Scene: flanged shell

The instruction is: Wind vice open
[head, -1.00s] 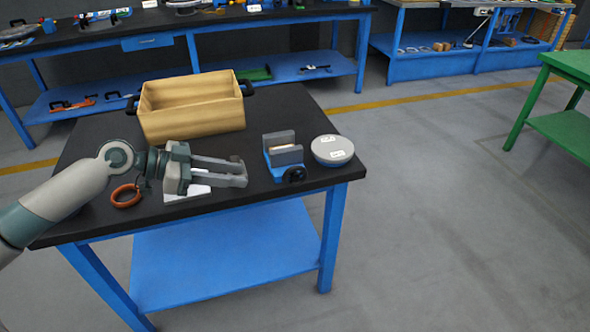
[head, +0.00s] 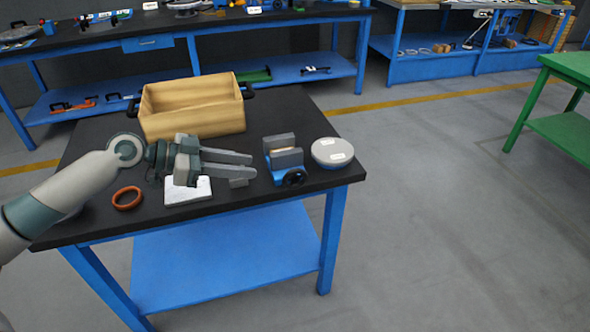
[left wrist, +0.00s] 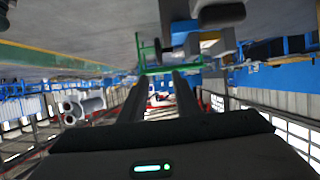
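The vice (head: 284,159) stands near the front right of the black-topped table, with a blue body and two grey jaws. A gap with something light-coloured shows between the jaws. Its round black handwheel (head: 294,178) faces the front. My left gripper (head: 252,167) is just left of the vice, fingers pointing right at it, apart from it and empty. My right gripper is out of view.
A wooden crate (head: 192,117) with dark handles stands behind my left gripper. A grey round lidded thing (head: 332,150) sits right of the vice. An orange ring (head: 127,198) and a white sheet (head: 189,191) lie at the front left of the table (head: 235,198).

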